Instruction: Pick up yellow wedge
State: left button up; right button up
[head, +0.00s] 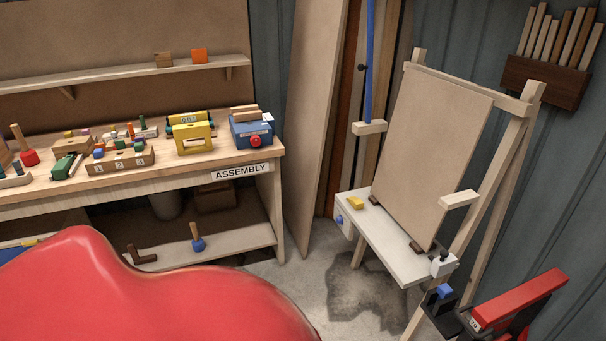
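The yellow wedge (355,202) is a small yellow block. It lies near the far left corner of the pale narrow bench top (387,240), left of the large leaning brown board. Nothing touches it from above.
A brown board (433,150) leans on a wooden frame behind the pale bench. A white fitting (443,264) sits at the bench's near end. The assembly bench (240,160) is at left. Concrete floor (300,275) lies between.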

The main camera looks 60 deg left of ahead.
aim_at(357, 203)
jog(key=u, duration=1.5)
jog(key=i+u, duration=0.1)
jog(key=i, duration=0.4)
jog(key=i+u, duration=0.15)
jog(key=i, duration=0.35)
jog(key=i+l+u, duration=0.1)
jog(key=i, duration=0.4)
jog(key=i+l+u, duration=0.1)
jog(key=i+l, duration=0.15)
jog(key=i, duration=0.25)
